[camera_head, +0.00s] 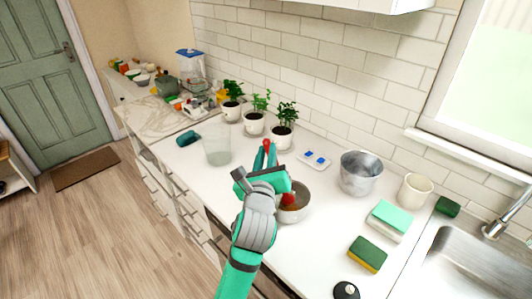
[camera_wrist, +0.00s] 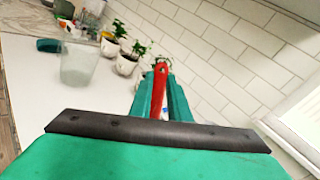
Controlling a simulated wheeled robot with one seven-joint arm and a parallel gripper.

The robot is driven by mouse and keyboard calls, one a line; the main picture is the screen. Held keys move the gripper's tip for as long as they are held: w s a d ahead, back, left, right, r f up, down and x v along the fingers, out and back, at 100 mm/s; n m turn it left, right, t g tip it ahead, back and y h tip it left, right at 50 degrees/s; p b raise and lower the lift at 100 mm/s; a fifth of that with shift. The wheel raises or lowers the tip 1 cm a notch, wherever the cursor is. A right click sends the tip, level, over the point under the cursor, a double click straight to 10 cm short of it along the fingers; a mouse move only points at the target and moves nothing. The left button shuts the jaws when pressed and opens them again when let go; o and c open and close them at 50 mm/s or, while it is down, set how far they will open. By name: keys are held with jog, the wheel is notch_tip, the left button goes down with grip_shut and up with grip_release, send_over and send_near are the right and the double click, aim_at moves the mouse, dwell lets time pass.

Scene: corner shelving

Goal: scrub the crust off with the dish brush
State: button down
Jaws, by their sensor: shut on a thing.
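My gripper (camera_head: 266,163) is over the white counter, its fingers shut on the red dish brush (camera_head: 267,147). The red handle (camera_wrist: 159,92) also shows between the green fingers in the wrist view. A red part (camera_head: 288,198) of what looks like the brush shows beside my gripper, at the inside of a grey metal bowl (camera_head: 305,209). My gripper and wrist cover the bowl's left side. Whether the bristles touch the bowl's inside cannot be told, and the crust is too small or hidden to make out. The wrist view does not show the bowl.
A clear container (camera_head: 217,146) stands left of my gripper, with potted plants (camera_head: 281,136) behind. A metal pot (camera_head: 360,174), cream cup (camera_head: 415,190), sponges (camera_head: 368,254) and a black round object (camera_head: 346,291) are to the right, before the sink (camera_head: 470,265). A tray with blue pieces (camera_head: 314,160) lies by the wall.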

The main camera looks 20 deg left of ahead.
jog(key=shift+w+f, duration=0.15)
jog(key=shift+f, duration=0.75)
dwell(0.4)
jog(key=shift+d+f, duration=0.1)
dwell(0.3)
jog(key=s+a, duration=0.2)
jog(key=s, duration=0.1)
jog(key=shift+s+a, duration=0.15)
jog(key=shift+s, duration=0.1)
dwell(1.9)
jog(key=shift+w, duration=0.15)
jog(key=shift+w+f, duration=0.1)
